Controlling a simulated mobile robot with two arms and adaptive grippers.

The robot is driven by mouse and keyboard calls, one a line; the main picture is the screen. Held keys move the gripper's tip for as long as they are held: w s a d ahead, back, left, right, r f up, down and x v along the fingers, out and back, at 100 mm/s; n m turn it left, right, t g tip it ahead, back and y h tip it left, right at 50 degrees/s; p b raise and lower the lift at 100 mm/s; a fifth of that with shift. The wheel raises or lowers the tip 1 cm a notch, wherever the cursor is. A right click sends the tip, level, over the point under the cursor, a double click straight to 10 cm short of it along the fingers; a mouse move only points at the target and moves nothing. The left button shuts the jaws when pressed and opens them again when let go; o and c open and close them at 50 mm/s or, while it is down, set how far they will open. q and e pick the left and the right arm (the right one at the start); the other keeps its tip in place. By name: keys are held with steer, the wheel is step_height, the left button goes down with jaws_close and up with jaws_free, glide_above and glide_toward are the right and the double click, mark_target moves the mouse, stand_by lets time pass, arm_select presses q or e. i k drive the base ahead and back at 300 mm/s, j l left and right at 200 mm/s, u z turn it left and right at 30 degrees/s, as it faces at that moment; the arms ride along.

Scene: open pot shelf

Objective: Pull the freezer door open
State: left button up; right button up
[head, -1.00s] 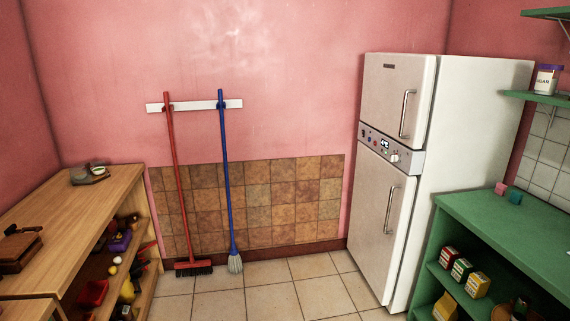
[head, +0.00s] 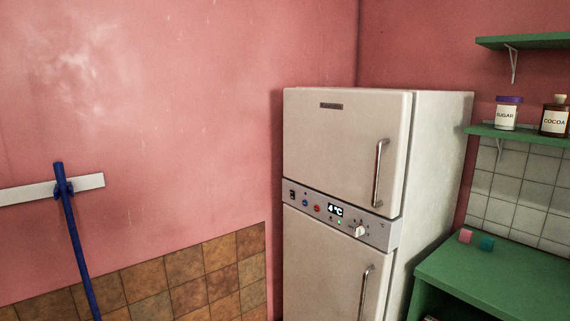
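A white fridge-freezer stands against the pink wall in the middle of the head view. Its upper door (head: 335,145) is shut, with a vertical metal handle (head: 379,172) near the right edge. Its lower door (head: 325,265) also looks shut, with a similar handle (head: 365,295) whose lower end is cut off by the frame. Between the doors is a control panel (head: 338,217) with a 4 °C display and a knob. The pictures do not label which door is the freezer. Neither of my grippers is in view.
Green shelves hold a sugar jar (head: 507,113) and a cocoa bottle (head: 554,117). A blue-handled mop (head: 72,235) hangs at left. The floor is out of view.

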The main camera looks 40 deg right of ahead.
mark_target(350, 145)
steer(key=i, duration=0.95)
